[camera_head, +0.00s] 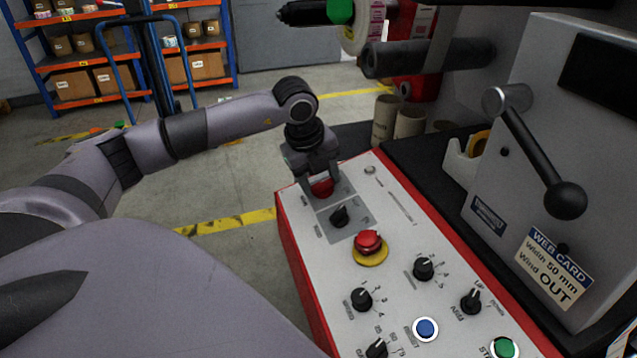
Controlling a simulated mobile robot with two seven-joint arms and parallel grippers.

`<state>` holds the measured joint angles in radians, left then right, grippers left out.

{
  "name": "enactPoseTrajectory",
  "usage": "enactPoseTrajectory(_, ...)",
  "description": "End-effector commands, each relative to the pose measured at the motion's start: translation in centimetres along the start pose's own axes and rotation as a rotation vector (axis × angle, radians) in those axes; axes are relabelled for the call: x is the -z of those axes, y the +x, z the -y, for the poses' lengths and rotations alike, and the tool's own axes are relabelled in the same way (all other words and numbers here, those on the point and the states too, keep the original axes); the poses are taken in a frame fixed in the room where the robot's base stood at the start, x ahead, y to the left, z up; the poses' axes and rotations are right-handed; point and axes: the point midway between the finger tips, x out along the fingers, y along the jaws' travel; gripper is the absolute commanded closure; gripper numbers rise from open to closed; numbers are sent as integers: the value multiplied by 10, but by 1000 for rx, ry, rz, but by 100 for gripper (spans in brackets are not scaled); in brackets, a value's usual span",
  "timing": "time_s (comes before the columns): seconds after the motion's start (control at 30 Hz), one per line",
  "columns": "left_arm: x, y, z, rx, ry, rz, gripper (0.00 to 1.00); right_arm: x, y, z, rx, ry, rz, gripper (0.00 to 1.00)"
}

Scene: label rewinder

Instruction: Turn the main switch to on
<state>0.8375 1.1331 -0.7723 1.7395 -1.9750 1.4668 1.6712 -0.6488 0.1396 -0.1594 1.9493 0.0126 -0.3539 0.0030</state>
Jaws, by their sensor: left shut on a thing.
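The main switch, a red knob (322,188), sits at the far end of the machine's control panel (395,205), on a grey plate (350,190). My left gripper (320,184) comes down over it from above and is shut on it, with a finger at each side. The fingers partly cover the knob, so I cannot tell which position it points to. The labels around it are too small to read. My right gripper is out of view.
Several black knobs, a blue button (425,329) and a green button (505,347) lie nearer. A black-balled lever (540,155) stands right.

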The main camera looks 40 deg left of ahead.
Motion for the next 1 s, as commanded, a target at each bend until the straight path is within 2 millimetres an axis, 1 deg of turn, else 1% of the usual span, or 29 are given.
enactPoseTrajectory(0.03, 1, 3, -1, 8, 43, -1, 75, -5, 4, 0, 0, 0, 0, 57)
enactPoseTrajectory(0.2, 1, 2, 0, 30, 202, -2, 75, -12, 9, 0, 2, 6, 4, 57)
enactPoseTrajectory(0.5, 1, 1, 0, 63, 441, -2, 75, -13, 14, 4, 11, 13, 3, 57)
enactPoseTrajectory(0.7, 1, 0, 1, 78, 549, -2, 75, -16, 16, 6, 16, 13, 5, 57)
enactPoseTrajectory(1.0, 1, 0, 1, 88, 624, -2, 75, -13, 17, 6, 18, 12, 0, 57)
